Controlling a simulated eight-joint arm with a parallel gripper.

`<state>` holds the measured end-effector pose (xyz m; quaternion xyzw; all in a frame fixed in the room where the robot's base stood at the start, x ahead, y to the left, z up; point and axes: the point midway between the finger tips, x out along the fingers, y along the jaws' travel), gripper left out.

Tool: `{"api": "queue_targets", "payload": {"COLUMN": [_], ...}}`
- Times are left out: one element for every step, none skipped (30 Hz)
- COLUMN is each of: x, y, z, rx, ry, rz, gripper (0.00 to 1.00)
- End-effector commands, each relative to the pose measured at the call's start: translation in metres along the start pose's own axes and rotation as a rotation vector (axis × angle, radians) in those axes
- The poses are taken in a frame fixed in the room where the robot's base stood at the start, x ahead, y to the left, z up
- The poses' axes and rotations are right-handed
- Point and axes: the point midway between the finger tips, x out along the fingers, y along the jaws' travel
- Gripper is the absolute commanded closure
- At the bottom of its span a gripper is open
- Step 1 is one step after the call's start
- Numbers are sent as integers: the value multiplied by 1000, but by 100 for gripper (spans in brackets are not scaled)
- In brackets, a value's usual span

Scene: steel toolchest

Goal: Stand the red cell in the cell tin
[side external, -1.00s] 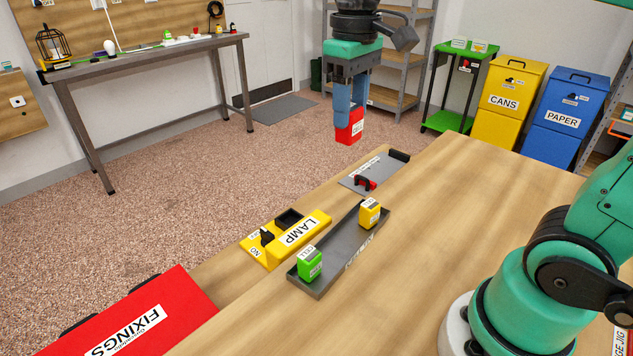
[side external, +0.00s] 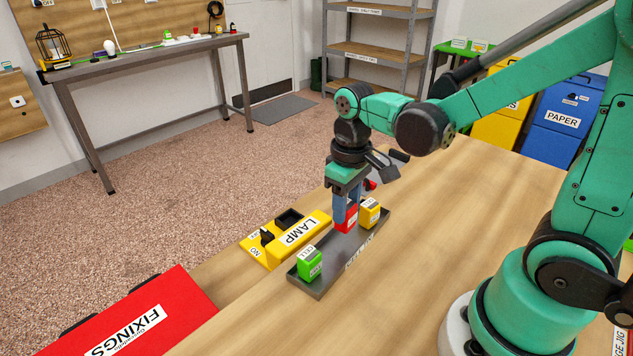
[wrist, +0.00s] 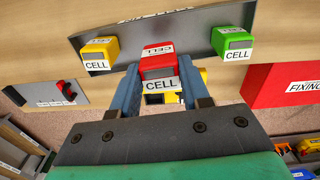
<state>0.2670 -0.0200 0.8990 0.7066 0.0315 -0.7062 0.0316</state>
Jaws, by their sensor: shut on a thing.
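The red cell (side external: 346,219) is upright between the fingers of my gripper (side external: 346,212), which is shut on it. It is at the cell tin, a long grey tray (side external: 335,262), between the yellow cell and the green cell and nearer the yellow one. In the wrist view the red cell (wrist: 160,66) shows between the two blue fingers (wrist: 158,92). I cannot tell whether its base touches the tin's floor. The yellow cell (side external: 369,212) stands at the tin's far end and the green cell (side external: 309,263) at its near end.
A yellow lamp box (side external: 285,238) with a switch and an open socket sits just left of the tin. A red fixings box (side external: 150,318) is at the lower left. The wooden bench (side external: 440,270) right of the tin is clear.

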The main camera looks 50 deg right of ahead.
Motion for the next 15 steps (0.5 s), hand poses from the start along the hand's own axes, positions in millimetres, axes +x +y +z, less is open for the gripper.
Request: {"api": "queue_targets", "payload": {"x": [2, 4, 8, 12, 16, 21, 25, 29, 33, 36, 38, 40, 40, 41, 41], "y": [0, 0, 0, 0, 0, 0, 0, 0, 0, 0, 0, 0, 0, 0, 0], "z": [0, 0, 0, 0, 0, 0, 0, 0, 0, 0, 0, 0, 0, 0, 0], "rx": [0, 0, 0, 0, 0, 0, 0, 0, 0, 0, 0, 0, 0, 0, 0], "ry": [0, 0, 0, 0, 0, 0, 0, 0, 0, 0, 0, 0, 0, 0, 0], "rz": [0, 0, 0, 0, 0, 0, 0, 0, 0, 0, 0, 0, 0, 0, 0], "gripper": [100, 100, 100, 100, 100, 100, 100, 100, 100, 100, 100, 100, 100, 100, 100]}}
